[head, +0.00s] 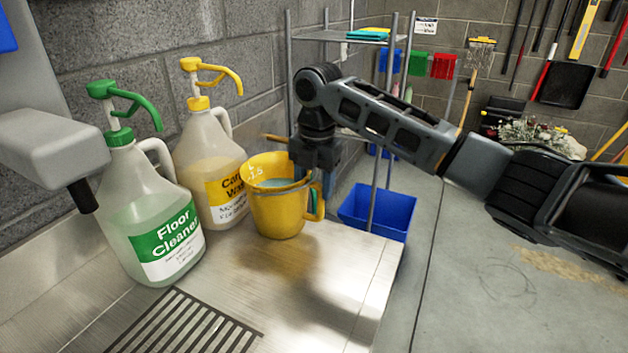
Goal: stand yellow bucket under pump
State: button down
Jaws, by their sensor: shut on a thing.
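The yellow bucket (278,214) is upright at the right part of the steel counter, with a pale bluish content inside. My gripper (312,168) is at the right side of its rim, shut on the bucket; the fingertips are partly hidden. I cannot tell whether the bucket's base touches the counter. The jug with the yellow pump (211,74) stands just left of and behind the bucket, its spout pointing right. The jug with the green pump (122,101) and a "Floor Cleaner" label stands farther left and nearer. The bucket is beside the yellow-pump jug, right of its spout tip.
The steel counter (300,300) is clear in front of the bucket, with a slotted drain (190,325) at the front. A grey tap (60,150) juts in at left. A blue bin (375,212) and wire shelf stand beyond the counter's right edge.

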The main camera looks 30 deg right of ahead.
jog(key=shift+c, duration=1.8)
grip_release()
jog(key=shift+r, duration=0.1)
notch_tip(320, 180, up, 12)
jog(key=b, duration=0.1)
jog(key=shift+s+d, duration=0.15)
jog(key=shift+s, duration=0.1)
